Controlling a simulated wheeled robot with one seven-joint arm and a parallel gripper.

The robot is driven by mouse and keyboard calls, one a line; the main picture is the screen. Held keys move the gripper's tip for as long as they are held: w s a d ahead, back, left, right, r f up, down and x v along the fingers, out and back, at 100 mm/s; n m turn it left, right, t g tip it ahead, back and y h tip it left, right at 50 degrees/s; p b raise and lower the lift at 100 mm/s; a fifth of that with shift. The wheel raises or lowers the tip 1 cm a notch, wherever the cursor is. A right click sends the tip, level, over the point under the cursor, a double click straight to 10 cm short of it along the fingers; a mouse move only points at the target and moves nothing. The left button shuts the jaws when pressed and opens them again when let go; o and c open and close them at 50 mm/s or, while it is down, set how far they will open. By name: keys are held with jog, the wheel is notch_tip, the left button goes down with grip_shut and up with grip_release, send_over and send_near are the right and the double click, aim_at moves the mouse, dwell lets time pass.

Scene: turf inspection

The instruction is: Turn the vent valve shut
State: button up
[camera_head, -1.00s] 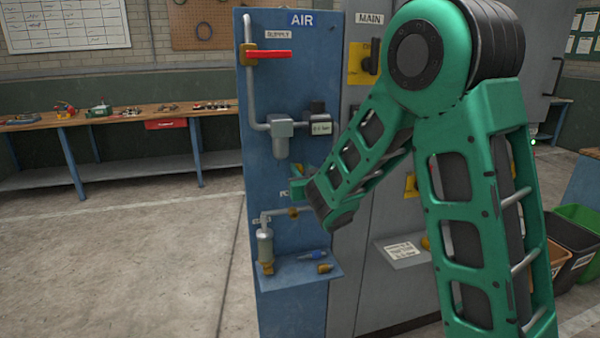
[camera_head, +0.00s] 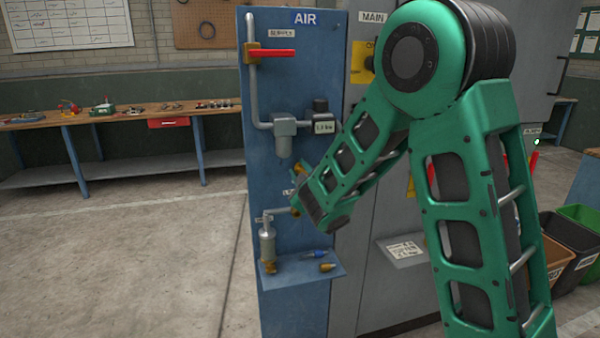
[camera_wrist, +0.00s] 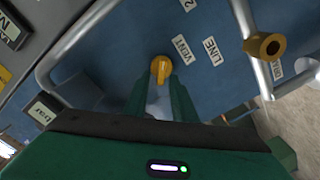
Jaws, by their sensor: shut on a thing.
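The vent valve (camera_wrist: 161,68) is a small yellow knob on the blue panel (camera_wrist: 130,45), near the VENT label (camera_wrist: 181,48) in the wrist view. My gripper (camera_wrist: 163,82) has its two green fingers at either side of the knob and is shut on it. The knob's lower part is partly hidden between the fingers. In the head view my wrist covers most of the valve's area; only a small yellow-orange bit shows at the wrist's upper left edge, and I cannot tell the handle's angle there.
A red supply handle (camera_head: 271,53) and grey pipes are higher on the panel. A filter bowl (camera_head: 267,245) and a small shelf (camera_head: 300,276) with loose fittings sit below my wrist. A brass fitting (camera_wrist: 265,46) stands out to the right in the wrist view.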

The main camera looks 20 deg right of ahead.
jog(key=n, duration=0.4)
jog(key=shift+a+f+n, duration=0.15)
jog(key=shift+f+n, duration=0.15)
jog(key=shift+f, duration=0.05)
jog(key=shift+a+f+n, duration=0.1)
jog(key=shift+f+n, duration=0.1)
jog(key=shift+n, duration=0.75)
jog(key=shift+f+n, duration=0.15)
jog(key=shift+n, duration=0.8)
jog(key=o, duration=0.7)
jog(key=shift+f, duration=0.1)
jog(key=shift+c, duration=0.2)
jog(key=shift+s, duration=0.1)
